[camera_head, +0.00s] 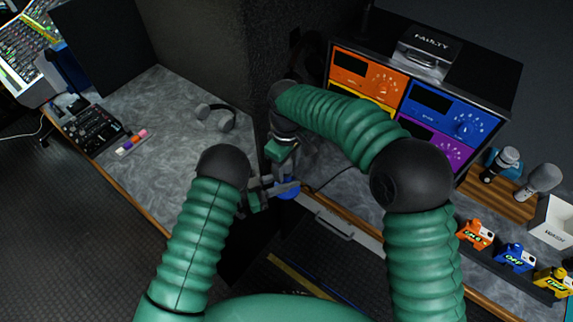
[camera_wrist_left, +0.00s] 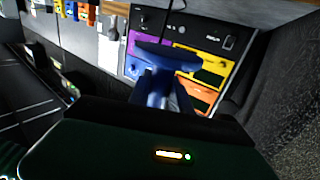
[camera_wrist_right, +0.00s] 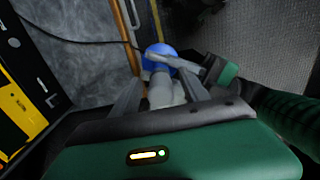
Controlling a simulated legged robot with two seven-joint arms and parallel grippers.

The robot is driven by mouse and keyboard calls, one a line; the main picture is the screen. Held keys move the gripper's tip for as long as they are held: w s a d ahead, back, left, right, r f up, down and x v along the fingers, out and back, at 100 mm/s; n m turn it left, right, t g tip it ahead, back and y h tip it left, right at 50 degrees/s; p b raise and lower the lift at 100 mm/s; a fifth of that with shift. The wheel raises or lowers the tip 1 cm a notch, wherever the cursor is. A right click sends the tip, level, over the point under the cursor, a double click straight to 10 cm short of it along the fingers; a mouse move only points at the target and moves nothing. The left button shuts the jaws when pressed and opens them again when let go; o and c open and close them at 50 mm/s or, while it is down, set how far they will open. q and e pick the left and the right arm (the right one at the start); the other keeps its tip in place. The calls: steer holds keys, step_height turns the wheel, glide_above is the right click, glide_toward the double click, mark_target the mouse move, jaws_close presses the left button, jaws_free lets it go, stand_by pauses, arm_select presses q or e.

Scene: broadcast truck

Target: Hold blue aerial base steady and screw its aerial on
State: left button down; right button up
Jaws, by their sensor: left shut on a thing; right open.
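The blue aerial base (camera_head: 288,190) is held over the front edge of the counter. In the left wrist view it shows as a blue disc with a stem (camera_wrist_left: 166,56). My left gripper (camera_head: 272,192) is shut on it from the left side. My right gripper (camera_head: 286,172) points down from above the base. In the right wrist view its fingers (camera_wrist_right: 160,92) are open on both sides of a pale grey cylinder (camera_wrist_right: 162,88), which lines up with the blue base (camera_wrist_right: 158,52). This may be the aerial; whether it is seated in the base is hidden.
A rack with orange, yellow, blue and purple units (camera_head: 432,105) stands behind my right arm. Microphones (camera_head: 541,180) and small coloured tagged blocks (camera_head: 514,257) are at right. Headphones (camera_head: 217,114) lie on the left counter (camera_head: 170,105). A dark cable (camera_head: 335,178) runs close by.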

step_height(320, 180, up, 12)
steer(key=shift+w+f, duration=0.1)
stand_by(0.5)
steer(key=s+d+f+m+t, duration=0.1)
steer(key=s+d+f+m, duration=0.3)
steer(key=s+d, duration=0.2)
steer(key=s+d+f+m, duration=0.3)
steer(key=s+d+f, duration=0.2)
steer(key=d, duration=0.5)
steer(key=s+d+f+m+t, duration=0.1)
steer(key=s+d+f+m, duration=0.3)
steer(key=s+d, duration=0.2)
steer(key=shift+s+d+f+m+t, duration=0.25)
steer(key=shift+s+d+m+t, duration=0.1)
steer(key=shift+d, duration=0.9)
